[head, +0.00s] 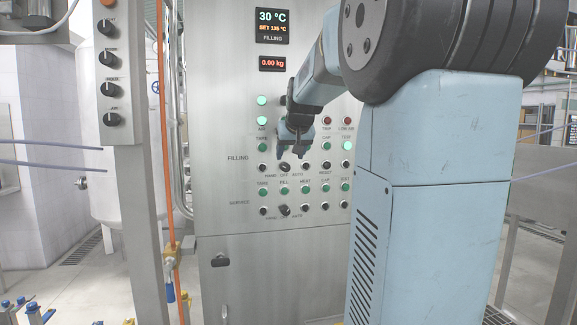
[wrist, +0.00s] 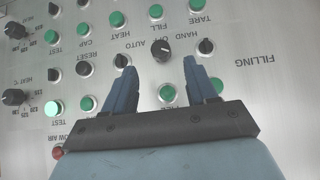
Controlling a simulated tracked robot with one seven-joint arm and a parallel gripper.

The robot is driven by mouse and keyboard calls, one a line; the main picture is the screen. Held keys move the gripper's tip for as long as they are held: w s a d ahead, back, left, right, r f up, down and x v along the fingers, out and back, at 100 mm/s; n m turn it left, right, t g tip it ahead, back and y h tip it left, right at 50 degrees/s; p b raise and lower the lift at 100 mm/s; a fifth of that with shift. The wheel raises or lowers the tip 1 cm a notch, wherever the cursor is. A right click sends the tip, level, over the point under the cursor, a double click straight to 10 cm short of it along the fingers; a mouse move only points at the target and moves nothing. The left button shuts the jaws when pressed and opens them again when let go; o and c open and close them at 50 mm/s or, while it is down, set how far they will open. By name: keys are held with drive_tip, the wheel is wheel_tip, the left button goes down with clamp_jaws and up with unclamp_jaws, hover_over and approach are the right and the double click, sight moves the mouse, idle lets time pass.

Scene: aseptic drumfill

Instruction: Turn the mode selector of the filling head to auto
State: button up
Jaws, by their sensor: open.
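The mode selector is a black rotary knob (head: 285,167) in the FILLING row of the steel panel, between the labels HAND, OFF and AUTO. In the wrist view, where the lettering is upside down, the knob (wrist: 161,50) shows between HAND on the right and AUTO on the left. I cannot tell its exact setting. My gripper (head: 292,153) is in front of the panel, just above the knob in the head view. In the wrist view my gripper (wrist: 160,68) is open and empty, its fingers to either side of the knob and apart from it.
A similar selector (head: 285,211) sits lower, in the SERVICE row. Green buttons (head: 325,146) and small black switches (head: 263,167) crowd around the knob. Displays (head: 272,25) are above. A post with several knobs (head: 111,89) and an orange pipe (head: 163,130) stand to the left.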

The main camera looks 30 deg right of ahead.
sight(287, 167)
drive_tip(key=x, duration=0.6)
drive_tip(key=shift+w+d+f, duration=0.1)
drive_tip(key=shift+w+f, duration=0.1)
